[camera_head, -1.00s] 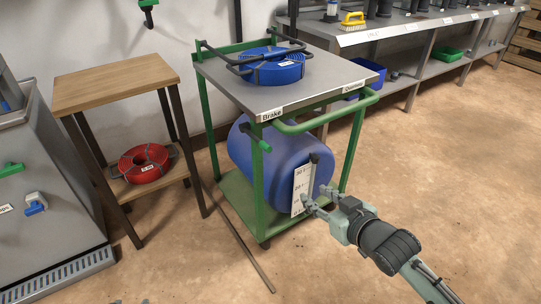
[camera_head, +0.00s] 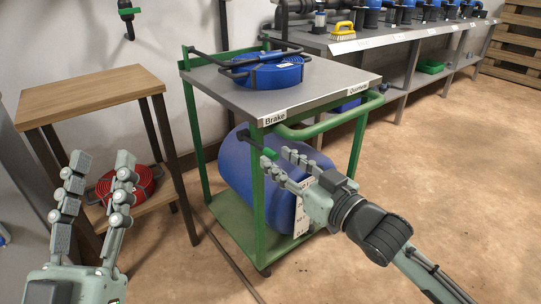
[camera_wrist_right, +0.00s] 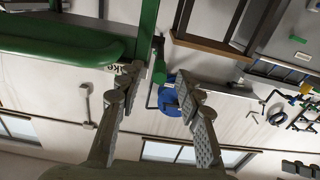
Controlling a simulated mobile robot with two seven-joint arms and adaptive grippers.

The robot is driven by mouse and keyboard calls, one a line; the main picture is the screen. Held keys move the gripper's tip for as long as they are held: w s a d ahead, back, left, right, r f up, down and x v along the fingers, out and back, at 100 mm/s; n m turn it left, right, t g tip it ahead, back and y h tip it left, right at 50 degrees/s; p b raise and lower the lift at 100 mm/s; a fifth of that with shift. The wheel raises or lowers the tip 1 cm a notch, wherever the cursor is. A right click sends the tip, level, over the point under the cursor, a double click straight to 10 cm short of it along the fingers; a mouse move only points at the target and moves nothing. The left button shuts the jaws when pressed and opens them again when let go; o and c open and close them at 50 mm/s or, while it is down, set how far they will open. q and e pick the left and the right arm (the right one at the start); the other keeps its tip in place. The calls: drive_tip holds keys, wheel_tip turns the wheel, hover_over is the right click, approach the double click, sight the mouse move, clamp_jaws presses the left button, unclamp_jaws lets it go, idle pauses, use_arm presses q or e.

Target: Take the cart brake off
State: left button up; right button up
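The cart (camera_head: 262,97) is a green frame with a grey top, labelled "Brake" (camera_head: 275,118) at its front left corner. Below that label the brake lever (camera_head: 270,154), a black rod with a green grip, sticks out by the front left post. My right gripper (camera_head: 279,158) is open at the lever's green end, one finger on either side of it in the picture. In the right wrist view the green grip (camera_wrist_right: 159,72) shows between the spread fingertips; contact is not clear. My left gripper (camera_head: 98,167) is open and empty at the lower left.
A blue barrel (camera_head: 240,173) lies on the cart's lower shelf, and a blue hose coil (camera_head: 270,72) lies on top. The green push handle (camera_head: 330,124) is close to my right gripper. A wooden table (camera_head: 90,93) with a red coil (camera_head: 130,185) stands left. Floor at right is clear.

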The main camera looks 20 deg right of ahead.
sight(276, 159)
drive_tip(key=shift+x, duration=1.8)
clamp_jaws()
